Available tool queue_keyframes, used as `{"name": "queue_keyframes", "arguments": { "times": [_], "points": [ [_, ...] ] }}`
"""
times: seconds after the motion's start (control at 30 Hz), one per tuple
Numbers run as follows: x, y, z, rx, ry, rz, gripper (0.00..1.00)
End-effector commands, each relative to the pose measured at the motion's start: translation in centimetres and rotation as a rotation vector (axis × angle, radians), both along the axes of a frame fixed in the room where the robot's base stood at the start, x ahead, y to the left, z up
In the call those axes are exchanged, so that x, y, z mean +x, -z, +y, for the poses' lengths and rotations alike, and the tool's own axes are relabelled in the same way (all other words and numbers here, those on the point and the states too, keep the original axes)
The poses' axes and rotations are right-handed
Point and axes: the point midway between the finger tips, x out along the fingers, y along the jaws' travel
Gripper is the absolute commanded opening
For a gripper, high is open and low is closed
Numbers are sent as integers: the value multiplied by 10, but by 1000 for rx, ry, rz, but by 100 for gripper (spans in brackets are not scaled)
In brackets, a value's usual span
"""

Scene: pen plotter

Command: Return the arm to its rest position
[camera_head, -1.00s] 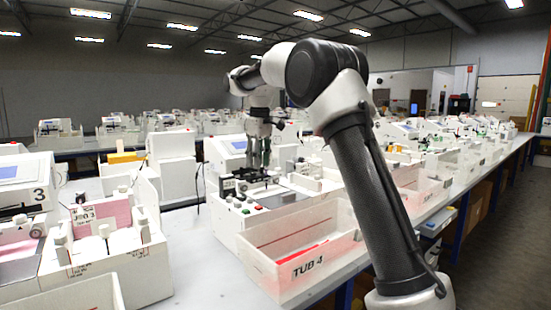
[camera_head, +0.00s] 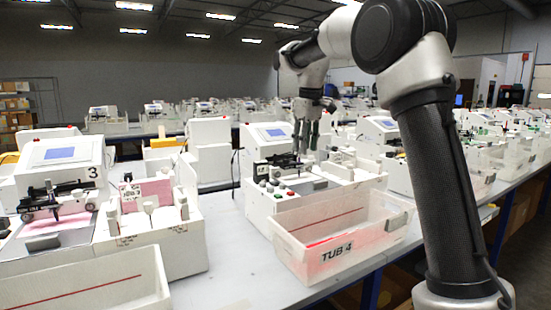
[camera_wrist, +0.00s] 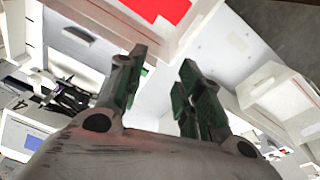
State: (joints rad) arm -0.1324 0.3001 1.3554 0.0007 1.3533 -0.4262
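My gripper (camera_head: 306,135) hangs fingers-down from my raised arm, above a white plotter station (camera_head: 300,180) in the head view. In the wrist view my gripper (camera_wrist: 158,85) shows two green-padded fingers standing apart with nothing between them. Below and in front of that plotter stands the white bin marked TUB 4 (camera_head: 345,240), with something red lying inside. The bin with its red content also shows at the top of the wrist view (camera_wrist: 198,30).
To the left stand plotter 3 (camera_head: 60,165) and a white unit with a pink JOB 3 card (camera_head: 145,192). Another white bin (camera_head: 90,285) is at the front left. Bare table (camera_head: 235,275) lies between the bins. More stations line the table to the right.

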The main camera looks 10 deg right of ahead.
Motion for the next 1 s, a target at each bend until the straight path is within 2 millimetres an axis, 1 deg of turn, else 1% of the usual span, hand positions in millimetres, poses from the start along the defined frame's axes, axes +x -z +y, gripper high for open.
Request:
{"name": "queue_keyframes", "arguments": {
  "times": [0.1, 0.13, 0.2, 0.27, 0.3, 0.37, 0.4, 0.47, 0.5, 0.57, 0.6, 0.67, 0.7, 0.77, 0.8, 0.9, 1.0],
  "points": [
    [4, -1, 1, 9, 43, -17, 35],
    [6, 3, 1, 14, 69, -23, 35],
    [-1, 28, 0, 16, 115, 3, 35],
    [-15, 46, -2, 17, 158, 24, 35],
    [-30, 53, -5, 18, 187, 31, 35],
    [-56, 59, -11, 23, 233, 34, 35],
    [-76, 62, -15, 27, 265, 33, 35],
    [-106, 66, -23, 32, 308, 26, 35],
    [-127, 68, -27, 37, 335, 21, 35],
    [-160, 71, -35, 45, 374, 8, 35],
    [-184, 74, -40, 51, 399, -1, 35],
    [-220, 80, -47, 59, 436, -17, 35],
    [-244, 84, -52, 66, 458, -30, 35],
    [-279, 92, -58, 75, 485, -52, 35],
    [-300, 97, -61, 80, 501, -66, 35],
    [-342, 109, -68, 92, 520, -106, 35],
    [-368, 112, -72, 103, 534, -148, 35]
  ]
}}
